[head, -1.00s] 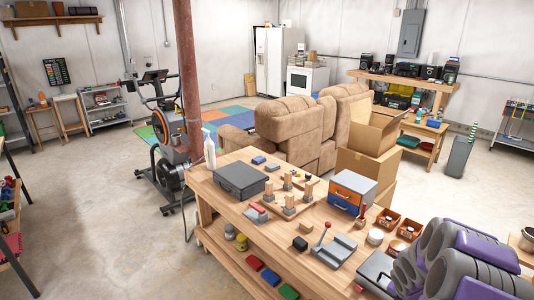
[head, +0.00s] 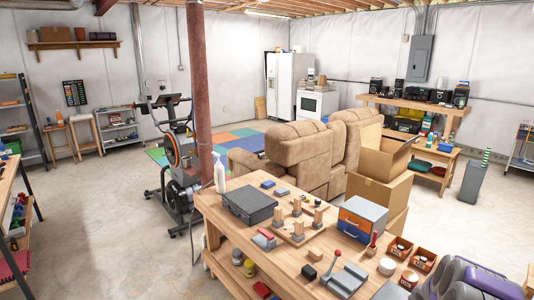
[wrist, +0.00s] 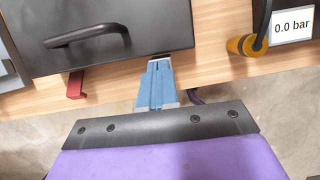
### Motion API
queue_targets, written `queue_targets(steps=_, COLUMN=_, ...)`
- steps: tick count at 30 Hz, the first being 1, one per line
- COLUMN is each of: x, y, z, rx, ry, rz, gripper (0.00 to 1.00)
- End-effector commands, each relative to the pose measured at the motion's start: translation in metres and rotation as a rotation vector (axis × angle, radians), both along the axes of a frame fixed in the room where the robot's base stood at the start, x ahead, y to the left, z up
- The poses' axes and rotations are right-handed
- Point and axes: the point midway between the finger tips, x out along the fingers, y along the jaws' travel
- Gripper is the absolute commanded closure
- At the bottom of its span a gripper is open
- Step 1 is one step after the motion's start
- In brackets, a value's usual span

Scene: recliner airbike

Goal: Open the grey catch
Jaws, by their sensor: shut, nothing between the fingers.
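In the wrist view my gripper (wrist: 160,62) is shut and empty. Its blue-grey fingers point at the front edge of a dark grey case (wrist: 100,15) with a black handle (wrist: 88,36). The fingertips are at a small dark fitting on that edge; I cannot tell if they touch it. No grey catch shows clearly; the fingers cover part of the edge there. A red catch-like tab (wrist: 76,85) hangs from the same edge further left. In the head view only my purple and grey arm shows at lower right; the gripper is out of sight.
The wooden bench (head: 240,272) holds a grey box (head: 249,206), wooden blocks, a blue and orange drawer unit (head: 362,219) and a red-handled lever device (head: 342,280).

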Motion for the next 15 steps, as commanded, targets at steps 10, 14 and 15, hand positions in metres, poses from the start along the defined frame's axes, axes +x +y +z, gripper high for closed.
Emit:
queue_targets(steps=10, x=0.0002, y=0.0001, z=-0.0081, rx=0.001, ry=0.001, rz=0.0, gripper=1.0)
queue_targets(steps=14, x=-0.0016, y=0.0037, z=-0.0067, rx=0.001, ry=0.0, rz=0.0, gripper=1.0)
queue_targets(steps=15, x=-0.0031, y=0.0059, z=-0.0056, rx=0.001, ry=-0.001, rz=0.001, gripper=1.0)
